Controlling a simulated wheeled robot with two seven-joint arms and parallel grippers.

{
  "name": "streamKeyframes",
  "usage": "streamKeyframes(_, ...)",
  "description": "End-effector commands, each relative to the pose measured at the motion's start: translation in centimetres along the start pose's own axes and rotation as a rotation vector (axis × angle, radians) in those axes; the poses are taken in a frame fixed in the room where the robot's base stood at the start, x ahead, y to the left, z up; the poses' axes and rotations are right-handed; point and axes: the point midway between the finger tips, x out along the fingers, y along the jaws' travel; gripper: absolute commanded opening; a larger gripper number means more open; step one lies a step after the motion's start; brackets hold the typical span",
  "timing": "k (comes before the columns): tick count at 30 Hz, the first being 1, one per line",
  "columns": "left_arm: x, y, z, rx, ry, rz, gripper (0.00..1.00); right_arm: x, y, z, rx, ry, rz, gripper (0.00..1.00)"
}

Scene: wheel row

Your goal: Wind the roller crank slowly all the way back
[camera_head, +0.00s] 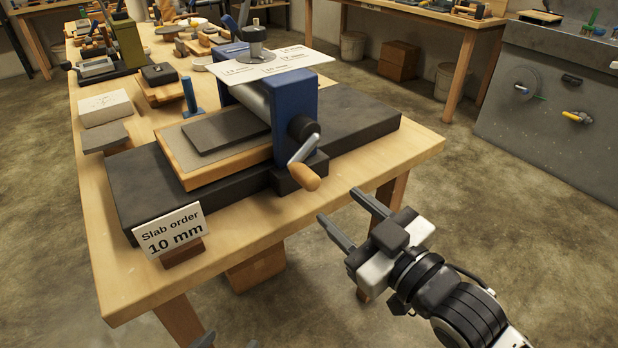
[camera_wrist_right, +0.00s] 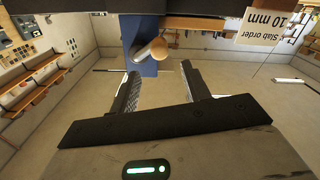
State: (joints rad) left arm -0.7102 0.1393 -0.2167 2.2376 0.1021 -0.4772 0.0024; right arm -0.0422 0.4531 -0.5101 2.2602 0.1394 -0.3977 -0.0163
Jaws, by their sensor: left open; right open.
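The slab roller has a blue frame (camera_head: 292,105) on a dark bed, with a grey roller behind it. Its crank (camera_head: 300,150) hangs down on the near right side, with a wooden knob (camera_head: 303,177) at the bottom end. A dark slab (camera_head: 225,130) lies on a wooden board (camera_head: 182,165) left of the roller. My right gripper (camera_head: 337,204) is open and empty, below and right of the knob and apart from it. In the right wrist view the knob (camera_wrist_right: 158,47) shows just beyond the open fingertips (camera_wrist_right: 161,72). Only my left gripper's tips (camera_head: 226,342) show at the bottom edge.
A card reading "Slab order 10 mm" (camera_head: 170,230) stands at the table's front left. A card with thickness marks (camera_head: 268,66) sits atop the roller around a grey knob (camera_head: 255,42). Clay blocks and tools fill the table's far left. Floor right of the table is free.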

Motion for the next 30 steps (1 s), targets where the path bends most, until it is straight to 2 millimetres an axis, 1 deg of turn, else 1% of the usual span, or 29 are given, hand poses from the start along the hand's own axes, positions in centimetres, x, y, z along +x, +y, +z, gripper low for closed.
streamKeyframes(1, 0.0, 0.0, 0.0, 0.000, 0.000, 0.000, 0.62, 1.3, 0.1, -0.1, 0.001, 0.003, 0.001, 0.47)
streamKeyframes(6, 0.0, 0.0, 0.0, 0.000, 0.000, -0.001, 0.62, 4.9, 0.0, -0.1, 0.001, 0.002, 0.000, 0.47)
streamKeyframes(12, 0.1, -0.1, 0.1, 0.000, 0.000, -0.001, 0.62, 8.1, 0.0, 0.1, 0.001, -0.001, 0.001, 0.47)
streamKeyframes(15, 0.1, -0.1, 0.1, 0.000, 0.000, -0.001, 0.62, 8.9, 0.0, 0.1, 0.002, -0.002, 0.001, 0.47)
streamKeyframes(18, 0.1, -0.1, 0.1, 0.000, 0.001, -0.001, 0.62, 9.4, 0.0, 0.1, 0.001, -0.002, 0.000, 0.47)
streamKeyframes(26, 0.1, -0.1, 0.1, 0.000, 0.001, -0.001, 0.62, 9.5, 0.0, 0.1, 0.001, -0.003, 0.000, 0.47)
streamKeyframes(27, 0.1, 0.0, 0.1, 0.000, 0.002, -0.001, 0.62, 9.5, 0.0, 0.1, 0.001, -0.003, 0.000, 0.41)
streamKeyframes(28, 0.1, 0.0, 0.1, 0.001, 0.002, -0.001, 0.62, 9.5, 0.0, 0.1, 0.001, -0.003, 0.000, 0.33)
streamKeyframes(29, 0.1, 0.0, 0.1, 0.000, 0.002, -0.001, 0.62, 9.5, 0.0, 0.1, 0.001, -0.003, 0.000, 0.25)
streamKeyframes(30, 0.1, 0.0, 0.1, 0.000, 0.002, -0.001, 0.62, 9.5, 0.0, 0.1, 0.001, -0.003, 0.000, 0.14)
